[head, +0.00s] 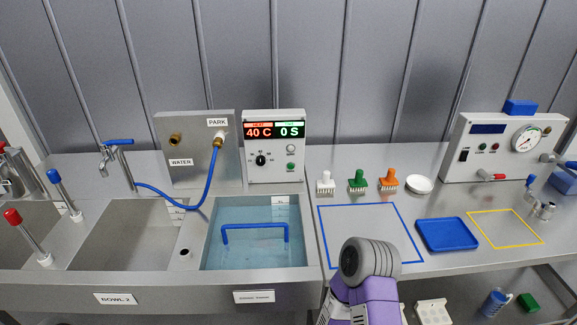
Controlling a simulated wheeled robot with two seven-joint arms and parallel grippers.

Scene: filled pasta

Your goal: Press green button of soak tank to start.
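The soak tank (208,258) is a steel basin of blue-tinted water in the middle of the counter, with a blue bar handle (254,228) in it. Its control box (273,175) stands upright behind it. The display (274,131) reads 40 C in red and 0 S in green. A black knob (260,160) sits on the left of the panel. My purple and grey arm rises at the bottom centre-right; neither gripper shows.
A water panel (180,160) with a blue hose is left of the control box. White, green (357,180) and orange brushes and a white dish (419,184) stand to the right. A blue tray (447,235) lies near the front edge. The blue-outlined area (345,225) is bare.

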